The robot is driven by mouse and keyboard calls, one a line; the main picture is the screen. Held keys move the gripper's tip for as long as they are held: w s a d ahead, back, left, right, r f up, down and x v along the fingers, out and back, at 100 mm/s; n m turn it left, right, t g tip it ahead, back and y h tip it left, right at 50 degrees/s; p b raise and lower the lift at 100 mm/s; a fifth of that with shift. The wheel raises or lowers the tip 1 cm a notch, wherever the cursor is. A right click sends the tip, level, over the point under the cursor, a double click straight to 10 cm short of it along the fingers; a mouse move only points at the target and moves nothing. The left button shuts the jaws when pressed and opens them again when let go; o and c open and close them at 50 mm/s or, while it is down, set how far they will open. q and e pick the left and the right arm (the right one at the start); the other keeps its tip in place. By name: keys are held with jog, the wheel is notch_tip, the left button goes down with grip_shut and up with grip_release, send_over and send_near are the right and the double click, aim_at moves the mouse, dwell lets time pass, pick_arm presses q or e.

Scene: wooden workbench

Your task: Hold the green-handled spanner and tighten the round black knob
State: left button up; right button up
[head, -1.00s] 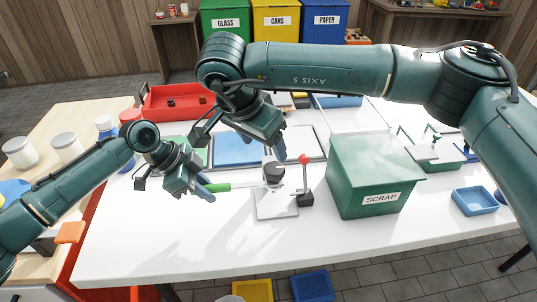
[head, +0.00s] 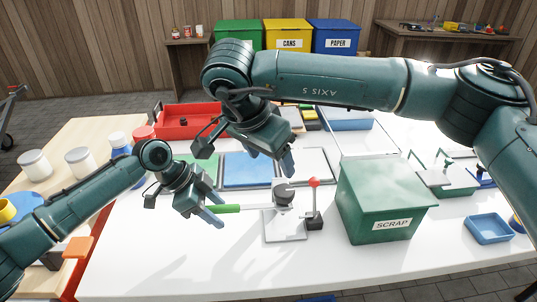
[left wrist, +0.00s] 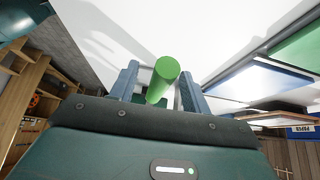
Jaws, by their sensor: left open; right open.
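The spanner's green handle (head: 227,209) points left from the fixture, and its thin grey part runs right to the round black knob (head: 283,197). Whether the spanner's head sits around the knob or only beside it I cannot tell. The knob stands on a light grey plate (head: 285,227). My left gripper (head: 214,217) is open at the handle's left end. In the left wrist view, the handle (left wrist: 165,75) shows end-on between the two open fingers (left wrist: 158,88). My right gripper (head: 285,160) is open and empty, behind and above the knob.
A red-balled lever (head: 313,183) on a black block stands just right of the knob. The green SCRAP box (head: 382,205) is further right, with a blue tray (head: 489,229) beyond it. A blue panel (head: 248,170) lies behind. The white table's front is clear.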

pick_arm(q)
jog(key=shift+r, duration=0.1)
notch_tip(320, 180, up, 7)
jog(key=p, duration=0.7)
jog(key=shift+r, duration=0.2)
